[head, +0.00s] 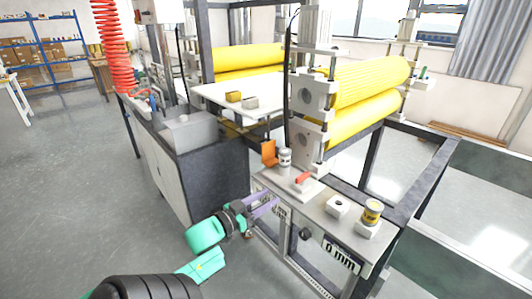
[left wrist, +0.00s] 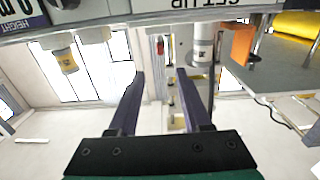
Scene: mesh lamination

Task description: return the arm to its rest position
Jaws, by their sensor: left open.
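My left gripper (head: 268,203) is low in front of the machine's grey control shelf (head: 318,205), beside its front edge. In the left wrist view its two dark fingers (left wrist: 162,85) are apart, with nothing held between them. My left arm comes in from the bottom left of the head view and is stretched toward the machine. My right gripper is in neither view.
On the shelf are a red switch lever (head: 303,178), an orange plate (head: 268,152) and a yellow-labelled knob (head: 372,212). Yellow rollers (head: 370,80) stand behind. A dark cabinet (head: 205,165) is at left. Open grey floor (head: 90,190) lies further left.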

